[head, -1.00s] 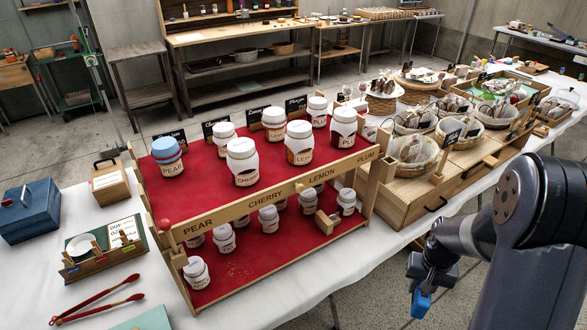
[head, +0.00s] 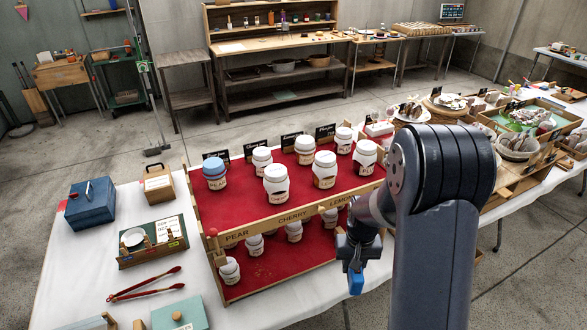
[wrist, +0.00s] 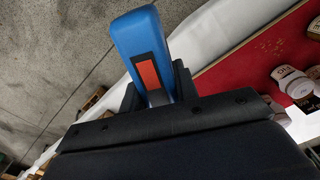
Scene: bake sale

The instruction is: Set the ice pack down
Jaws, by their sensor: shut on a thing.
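The ice pack (wrist: 132,42) is a blue block with an orange-red patch, held out in front of my gripper in the wrist view. My gripper (wrist: 157,92) is shut on it. In the head view the ice pack (head: 355,281) shows as a small blue piece hanging below my gripper (head: 352,262). It is in the air, in front of the right part of the red-covered jar stand (head: 262,277). My arm hides part of the stand and the table behind it.
The white-covered table (head: 75,290) bears a blue box (head: 90,203), red tongs (head: 145,284), a green-backed tray (head: 152,250) and a teal board (head: 180,315) on its left. Jars stand on both tiers. Some bare cloth shows around the tongs. Baskets (head: 517,140) stand at the right.

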